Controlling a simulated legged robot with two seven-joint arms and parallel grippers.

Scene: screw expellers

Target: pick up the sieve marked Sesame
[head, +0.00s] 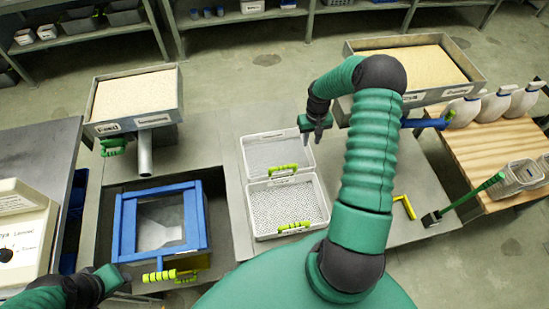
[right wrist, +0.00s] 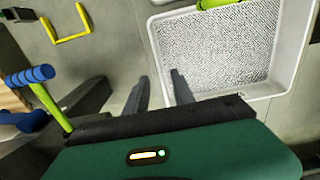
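Two white-rimmed mesh sieves lie end to end on the grey bench in the head view. The far sieve (head: 262,153) has a fine mesh and the near sieve (head: 262,207) a coarser speckled one. Each has a lime grip on its near edge. I cannot read a Sesame mark on either. My right gripper (head: 318,135) hangs by the far sieve's upper right corner. In the right wrist view its fingers (right wrist: 158,92) are apart and empty, beside a white sieve's rim (right wrist: 152,45). My left gripper (head: 118,277) is at the lower left, near a lime handle; its fingers are unclear.
A blue-framed box (head: 122,225) with a lime handle (head: 165,275) stands left of the sieves. Trays of pale grain stand at the back left (head: 135,95) and back right (head: 420,65). A yellow bracket (head: 407,206) and a green-handled tool (head: 470,198) lie right.

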